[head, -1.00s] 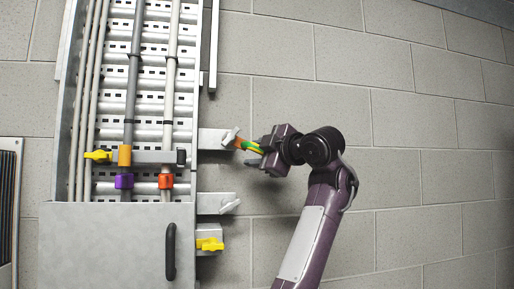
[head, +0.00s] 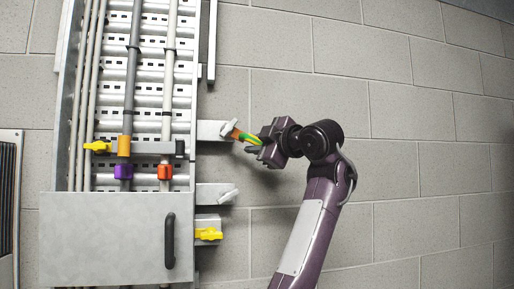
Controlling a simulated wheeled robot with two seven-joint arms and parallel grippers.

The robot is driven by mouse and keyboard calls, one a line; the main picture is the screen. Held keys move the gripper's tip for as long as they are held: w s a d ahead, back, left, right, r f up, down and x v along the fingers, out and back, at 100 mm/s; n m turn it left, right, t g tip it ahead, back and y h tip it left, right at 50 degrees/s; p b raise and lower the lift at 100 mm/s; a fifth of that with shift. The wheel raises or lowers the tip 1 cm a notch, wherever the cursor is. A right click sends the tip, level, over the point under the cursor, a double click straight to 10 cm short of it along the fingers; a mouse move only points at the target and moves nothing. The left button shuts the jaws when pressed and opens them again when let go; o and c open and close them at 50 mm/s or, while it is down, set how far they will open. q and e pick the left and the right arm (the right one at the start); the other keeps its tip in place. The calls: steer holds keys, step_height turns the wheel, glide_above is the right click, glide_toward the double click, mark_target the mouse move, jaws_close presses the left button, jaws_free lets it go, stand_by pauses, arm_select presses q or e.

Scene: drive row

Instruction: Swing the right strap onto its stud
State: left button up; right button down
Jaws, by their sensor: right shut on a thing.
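The strap (head: 247,137) is a short green-and-yellow piece with an orange-brown end at its left. That end lies against or right beside the stud (head: 228,130) on the upper grey bracket (head: 210,130); I cannot tell whether it sits on the stud. My right gripper (head: 258,148) comes from the right and is shut on the strap near its right end. Its fingers hide part of the strap. A second stud (head: 229,196) sits on the lower bracket (head: 208,194), with no strap seen there. My left gripper is not in view.
A metal cable tray (head: 148,75) with grey conduits stands at the left. A crossbar carries a yellow handle (head: 97,147) and an orange clamp (head: 124,146). Below are a panel with a black handle (head: 170,241) and a yellow knob (head: 208,234). The block wall at right is clear.

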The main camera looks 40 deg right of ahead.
steer(key=a+f+m+t+h+b, duration=0.1)
steer(key=m+b, duration=0.2)
steer(key=w+a+f+m+t+h+b, duration=0.1)
steer(key=m+b, duration=0.2)
steer(key=w+a+f+m+t+h+b, duration=0.1)
steer(key=a+f+m+b, duration=0.1)
steer(key=m+b, duration=0.1)
steer(key=shift+w+a+m+b, duration=0.1)
steer(key=shift+w+m+b, duration=0.05)
steer(key=shift+m+b, duration=0.3)
steer(key=m+h, duration=0.1)
steer(key=a+m, duration=0.1)
steer(key=m, duration=0.1)
steer(key=shift+w+a+t+h, duration=0.1)
steer(key=shift+w+t+h, duration=0.2)
steer(key=shift+t+h, duration=0.1)
steer(key=shift+w+a+r+m+h, duration=0.1)
steer(key=shift+a+m+h, duration=0.1)
steer(key=shift+m+h, duration=0.35)
steer(key=shift+w+a+m+h, duration=0.1)
steer(key=shift+a+m+h, duration=0.2)
steer(key=shift+m, duration=0.4)
steer(key=shift+d, duration=0.1)
steer(key=c, duration=1.7)
jaws_free()
steer(key=o, duration=0.4)
steer(key=shift+w, duration=0.15)
